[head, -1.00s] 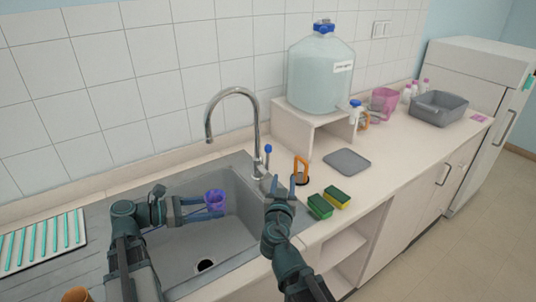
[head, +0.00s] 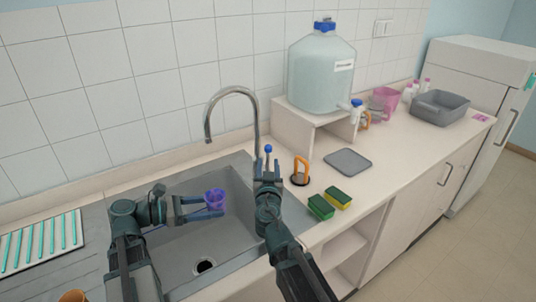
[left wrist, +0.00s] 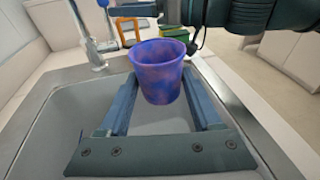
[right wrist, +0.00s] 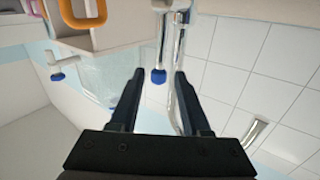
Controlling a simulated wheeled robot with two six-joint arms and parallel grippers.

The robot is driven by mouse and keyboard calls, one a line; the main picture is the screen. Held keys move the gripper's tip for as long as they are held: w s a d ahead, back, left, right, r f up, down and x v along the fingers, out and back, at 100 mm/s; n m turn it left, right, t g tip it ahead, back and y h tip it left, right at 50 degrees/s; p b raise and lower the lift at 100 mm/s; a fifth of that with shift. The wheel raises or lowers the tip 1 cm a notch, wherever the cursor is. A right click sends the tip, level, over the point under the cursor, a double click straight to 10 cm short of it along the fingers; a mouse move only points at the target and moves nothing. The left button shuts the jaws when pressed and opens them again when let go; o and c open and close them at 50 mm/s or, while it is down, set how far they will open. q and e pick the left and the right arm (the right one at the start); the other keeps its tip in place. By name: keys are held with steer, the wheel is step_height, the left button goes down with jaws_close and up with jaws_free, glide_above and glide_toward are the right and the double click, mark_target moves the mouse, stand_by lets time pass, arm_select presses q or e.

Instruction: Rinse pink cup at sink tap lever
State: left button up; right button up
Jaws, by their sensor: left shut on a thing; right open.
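A small cup (head: 214,196), mottled purple and blue with pinkish patches, is held upright over the sink basin (head: 180,245). My left gripper (head: 205,207) is shut on it; in the left wrist view the cup (left wrist: 160,78) sits between the fingers. The tall curved tap (head: 233,92) arches over the basin's back edge, its outlet left of and above the cup. The tap lever has a blue knob (head: 268,148). My right gripper (head: 268,170) is open just in front of it; in the right wrist view the knob (right wrist: 158,76) shows between the fingertips. No water is visible.
Two green-yellow sponges (head: 321,207), an orange-handled tool (head: 300,170) and a grey mat (head: 347,162) lie right of the sink. A large water jug (head: 320,75) stands on a riser behind. A striped rack (head: 40,240) is at left.

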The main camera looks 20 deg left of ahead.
mark_target(268, 154)
steer(key=x, duration=0.6)
steer(key=shift+w, duration=0.15)
steer(key=shift+c, duration=0.2)
jaws_close()
steer(key=shift+w, duration=0.1)
stand_by(0.9)
